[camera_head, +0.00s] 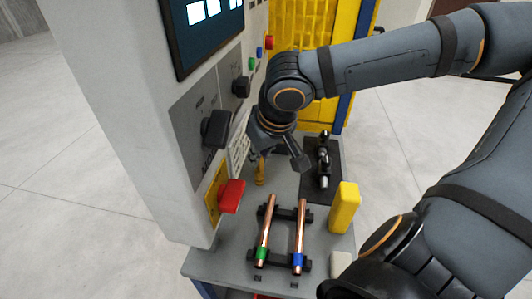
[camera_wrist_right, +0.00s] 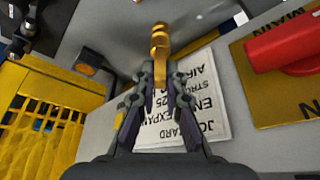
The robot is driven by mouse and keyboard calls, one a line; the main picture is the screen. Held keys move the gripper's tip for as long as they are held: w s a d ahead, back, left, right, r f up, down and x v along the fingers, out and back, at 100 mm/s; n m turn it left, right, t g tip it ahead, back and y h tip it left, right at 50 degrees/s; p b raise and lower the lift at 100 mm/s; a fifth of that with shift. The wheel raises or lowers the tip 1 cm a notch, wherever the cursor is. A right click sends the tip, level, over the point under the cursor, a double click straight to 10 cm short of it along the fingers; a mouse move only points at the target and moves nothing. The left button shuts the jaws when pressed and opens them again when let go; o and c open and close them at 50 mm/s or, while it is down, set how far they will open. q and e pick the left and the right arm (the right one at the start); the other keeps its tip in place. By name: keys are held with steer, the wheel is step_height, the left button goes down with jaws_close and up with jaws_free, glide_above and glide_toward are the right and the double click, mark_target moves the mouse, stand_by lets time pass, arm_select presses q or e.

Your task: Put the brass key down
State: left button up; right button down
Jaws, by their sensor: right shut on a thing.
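My right gripper (camera_head: 274,150) points down beside the machine's front panel, over the back part of the grey bench (camera_head: 226,258). It is shut on the brass key (camera_head: 260,172), which hangs below the fingers. In the right wrist view the key (camera_wrist_right: 160,42) sticks out past the fingertips (camera_wrist_right: 160,78). Whether the key's lower end touches the bench I cannot tell. My left gripper is not in view.
Two copper tubes (camera_head: 266,228) with green and blue ends lie on a black rack. A yellow block (camera_head: 344,208) and a black mat (camera_head: 333,160) with a dark tool are to the right. The panel's red handle (camera_head: 231,196) juts out near the key. A paper card (camera_wrist_right: 185,105) is on the panel.

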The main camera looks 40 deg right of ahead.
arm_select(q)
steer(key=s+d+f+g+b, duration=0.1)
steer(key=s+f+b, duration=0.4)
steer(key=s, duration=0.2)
arm_select(e)
steer(key=w+d+f+b, duration=0.2)
steer(key=d+f, duration=0.2)
steer(key=w+d+f+b, duration=0.2)
steer(key=d+f, duration=0.2)
steer(key=w+d+f+b, duration=0.2)
steer(key=d+f, duration=0.2)
steer(key=shift+w+f, duration=0.1)
steer(key=shift+f, duration=0.45)
steer(key=shift+w+r, duration=0.1)
steer(key=shift+r, duration=0.1)
steer(key=shift+f, duration=0.2)
steer(key=c, duration=1.4)
jaws_free()
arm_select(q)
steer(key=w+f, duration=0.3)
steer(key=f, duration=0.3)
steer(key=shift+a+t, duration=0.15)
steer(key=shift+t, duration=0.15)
